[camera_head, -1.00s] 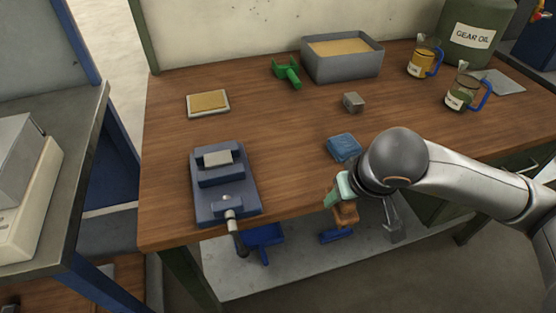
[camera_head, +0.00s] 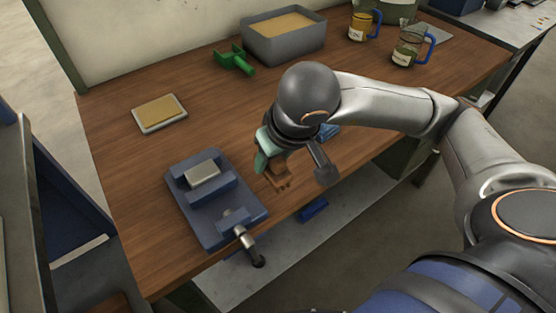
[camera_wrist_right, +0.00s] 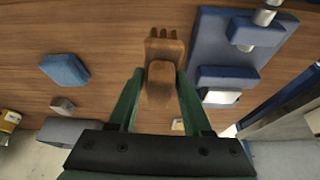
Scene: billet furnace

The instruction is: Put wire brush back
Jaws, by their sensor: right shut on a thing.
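The wire brush, by its look a brown wooden piece with a slotted end, is held in my right gripper (camera_head: 268,160). In the right wrist view the brush (camera_wrist_right: 163,85) sits between the two green fingers of the gripper (camera_wrist_right: 160,74), its slotted end pointing away. In the head view the brush (camera_head: 277,180) is partly hidden by the gripper and shows over the bench's front part, right of the blue vise; whether it touches the bench I cannot tell. My left gripper is not in view.
The vise (camera_head: 215,203) holds a grey block near the front edge. A pale tray with a yellow pad (camera_head: 160,113), a green tool (camera_head: 235,62), a grey bin (camera_head: 284,40) and jugs (camera_head: 410,45) stand behind. A blue cloth (camera_wrist_right: 65,70) lies nearby. Bench (camera_head: 110,160) left of the vise is clear.

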